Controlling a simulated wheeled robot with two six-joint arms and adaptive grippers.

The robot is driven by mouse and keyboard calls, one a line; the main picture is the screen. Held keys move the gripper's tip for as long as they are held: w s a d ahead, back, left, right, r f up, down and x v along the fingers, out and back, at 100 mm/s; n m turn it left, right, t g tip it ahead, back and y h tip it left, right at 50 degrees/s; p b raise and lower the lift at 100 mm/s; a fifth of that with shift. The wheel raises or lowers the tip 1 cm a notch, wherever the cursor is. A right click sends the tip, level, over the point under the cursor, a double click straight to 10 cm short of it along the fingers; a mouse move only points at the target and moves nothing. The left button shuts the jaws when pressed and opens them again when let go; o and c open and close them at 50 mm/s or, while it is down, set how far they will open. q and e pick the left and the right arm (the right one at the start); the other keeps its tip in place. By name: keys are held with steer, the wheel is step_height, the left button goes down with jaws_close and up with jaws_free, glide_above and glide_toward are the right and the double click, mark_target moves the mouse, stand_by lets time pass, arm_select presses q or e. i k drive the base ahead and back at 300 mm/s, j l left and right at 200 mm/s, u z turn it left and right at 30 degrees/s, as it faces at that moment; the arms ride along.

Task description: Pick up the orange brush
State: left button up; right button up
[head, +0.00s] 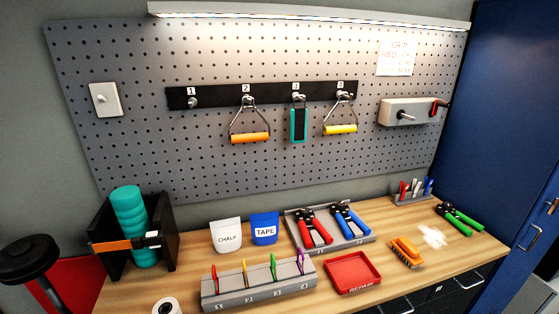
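The orange brush (406,252) lies on the right part of the wooden bench top in the head view. It is to the right of the red repair tray (352,273) and just left of a patch of white powder (433,236). Nothing covers it. Neither of my grippers shows in this view.
A grey tray (372,235) holds red-handled and blue-handled hand grippers behind the brush. A green-handled hand gripper (460,219) lies to the right. A grey rack (262,291) with coloured bands stands front left. A tall blue cabinet (510,110) borders the bench's right side.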

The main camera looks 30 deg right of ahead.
mark_target(407, 250)
steer(key=z, duration=0.45)
steer(key=l+z, duration=0.1)
steer(key=z, duration=0.85)
steer(key=l+z, duration=0.1)
steer(key=z, duration=0.35)
steer(key=i+l+u, duration=0.35)
steer(key=i+l, duration=0.25)
steer(key=l, duration=0.2)
